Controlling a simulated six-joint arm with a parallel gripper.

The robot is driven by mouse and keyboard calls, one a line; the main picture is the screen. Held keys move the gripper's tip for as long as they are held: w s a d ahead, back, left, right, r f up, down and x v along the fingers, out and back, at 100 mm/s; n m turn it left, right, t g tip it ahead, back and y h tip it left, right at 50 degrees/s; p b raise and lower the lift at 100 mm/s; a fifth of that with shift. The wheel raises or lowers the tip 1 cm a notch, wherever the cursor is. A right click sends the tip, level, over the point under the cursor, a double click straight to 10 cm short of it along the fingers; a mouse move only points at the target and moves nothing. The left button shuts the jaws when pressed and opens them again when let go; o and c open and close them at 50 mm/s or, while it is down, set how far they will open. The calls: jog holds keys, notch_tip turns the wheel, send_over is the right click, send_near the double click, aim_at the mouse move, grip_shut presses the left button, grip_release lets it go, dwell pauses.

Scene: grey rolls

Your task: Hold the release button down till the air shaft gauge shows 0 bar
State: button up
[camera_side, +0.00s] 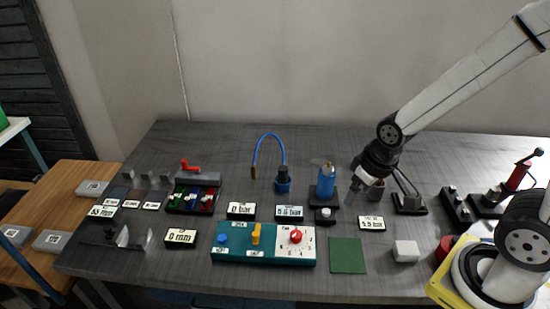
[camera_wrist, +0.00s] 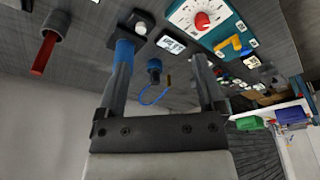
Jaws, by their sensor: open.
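A white button (camera_side: 326,211) sits on a small black box in front of an upright blue cylinder (camera_side: 325,184) on a black base. In the wrist view the button (camera_wrist: 140,28) shows near the top, with the blue cylinder (camera_wrist: 122,55) partly hidden by the left finger. A display (camera_side: 289,212) left of the button reads about 6 bar, its first digit unclear. Another display (camera_side: 241,210) reads 0 bar, and one at the right (camera_side: 371,222) seems to read 5.9 bar. My gripper (camera_side: 363,195) is open and empty, right of the cylinder and apart from the button.
A teal panel (camera_side: 232,254) with a blue button, yellow lever and red knob (camera_side: 296,237) lies front centre. A blue hose (camera_side: 268,135) arches to a blue fitting at the back. A green mat (camera_side: 347,255) and white block (camera_side: 405,250) lie in front. Black stands occupy the right.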

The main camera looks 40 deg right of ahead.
grip_shut()
dwell(1.7)
